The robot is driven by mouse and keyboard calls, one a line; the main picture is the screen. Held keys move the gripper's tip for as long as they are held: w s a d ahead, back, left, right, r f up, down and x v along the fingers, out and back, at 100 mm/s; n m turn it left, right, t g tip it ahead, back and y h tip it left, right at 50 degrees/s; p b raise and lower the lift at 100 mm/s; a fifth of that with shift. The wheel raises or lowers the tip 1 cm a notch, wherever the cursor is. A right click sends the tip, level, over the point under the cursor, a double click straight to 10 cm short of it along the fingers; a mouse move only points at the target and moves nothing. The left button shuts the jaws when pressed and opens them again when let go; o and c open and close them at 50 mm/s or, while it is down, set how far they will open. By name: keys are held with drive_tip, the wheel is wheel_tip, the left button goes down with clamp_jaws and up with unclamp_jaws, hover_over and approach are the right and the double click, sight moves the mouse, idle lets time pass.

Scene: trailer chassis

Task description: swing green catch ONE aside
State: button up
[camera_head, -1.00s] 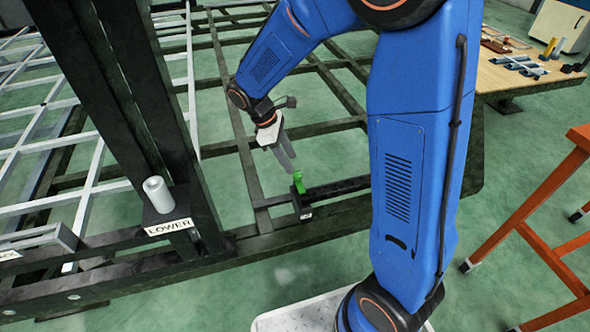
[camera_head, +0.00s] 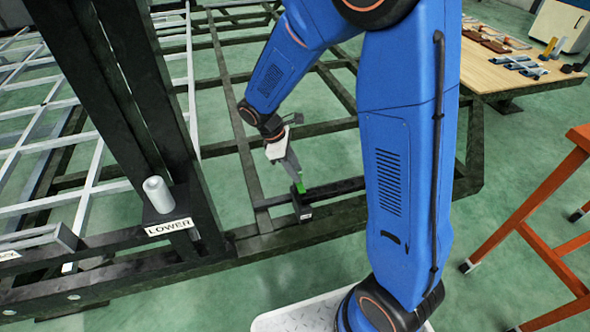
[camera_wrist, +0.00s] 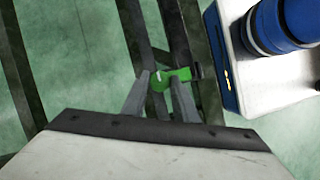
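The green catch (camera_head: 300,187) sits on a small dark block on the black chassis rail, at the middle of the head view. In the wrist view the green catch (camera_wrist: 162,80) lies between and just beyond my fingertips, with its arm pointing right. My gripper (camera_head: 297,176) reaches down to the catch from above. In the wrist view my gripper (camera_wrist: 160,77) has its two fingers apart, one on each side of the catch. I cannot tell whether either finger touches it. The number on the catch's label cannot be read.
A black upright with a "LOWER" label (camera_head: 169,227) and a grey cylinder (camera_head: 158,194) stands left of the catch. Dark chassis rails (camera_head: 290,238) run around it. An orange stand (camera_head: 550,200) is at right, and a wooden table with parts (camera_head: 500,75) is behind.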

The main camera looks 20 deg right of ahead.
drive_tip(key=shift+m, duration=0.4)
drive_tip(key=m, duration=0.2)
drive_tip(key=m+g, duration=0.1)
drive_tip(key=shift+w+d+m+y, duration=0.15)
drive_tip(key=shift+w+m+y, duration=0.05)
drive_tip(key=shift+m+y, duration=0.2)
drive_tip(key=m+g+y, duration=0.1)
drive_tip(key=m, duration=0.3)
drive_tip(key=shift+w+d, duration=0.1)
drive_tip(key=m+y, duration=0.1)
drive_tip(key=m, duration=0.1)
drive_tip(key=m+y, duration=0.1)
drive_tip(key=m, duration=0.2)
drive_tip(key=shift+d+g, duration=0.15)
drive_tip(key=shift+g, duration=0.25)
drive_tip(key=shift+d+m+y, duration=0.1)
drive_tip(key=shift+m+y, duration=0.8)
drive_tip(key=shift+m, duration=1.3)
drive_tip(key=o, duration=1)
